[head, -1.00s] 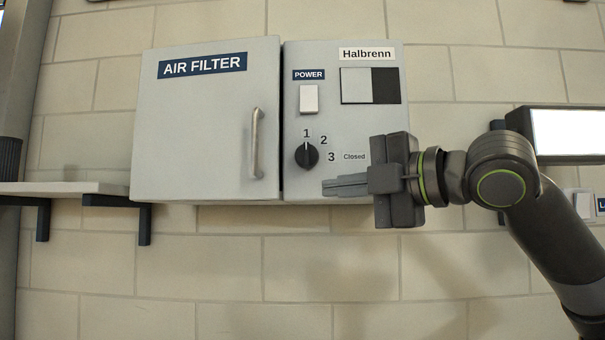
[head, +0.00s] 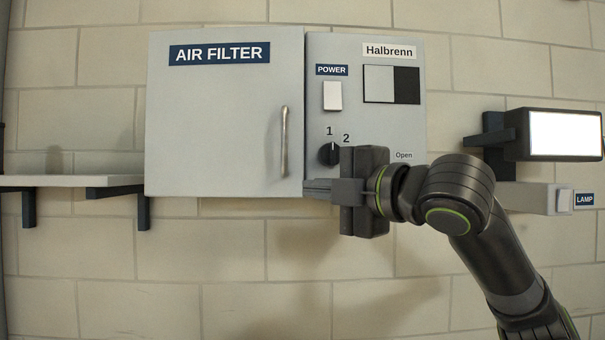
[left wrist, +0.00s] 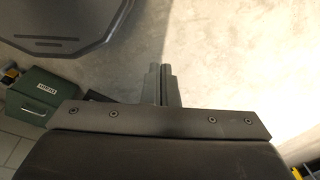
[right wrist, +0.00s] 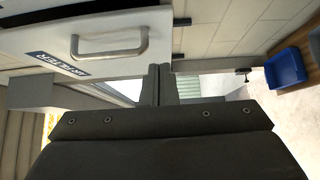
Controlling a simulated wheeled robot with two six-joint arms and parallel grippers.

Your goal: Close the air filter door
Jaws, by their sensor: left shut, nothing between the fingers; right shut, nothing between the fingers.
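The air filter door (head: 210,125) is a light grey panel with a vertical metal handle (head: 284,142) near its right edge, in the head view. It looks slightly ajar at most, and the small readout (head: 404,155) reads "Open". My right gripper (head: 306,188) is shut and empty, its tips at the door's lower right corner; contact is unclear. In the right wrist view the gripper (right wrist: 159,75) points at the free edge of the door, with the handle (right wrist: 110,45) left of it. My left gripper (left wrist: 163,75) is shut and empty, over the floor.
The control panel (head: 365,120) right of the door has a power switch and a dial, partly hidden by my right gripper. A shelf (head: 70,181) lies left and a lamp (head: 565,135) right. A green box (left wrist: 40,95) shows in the left wrist view.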

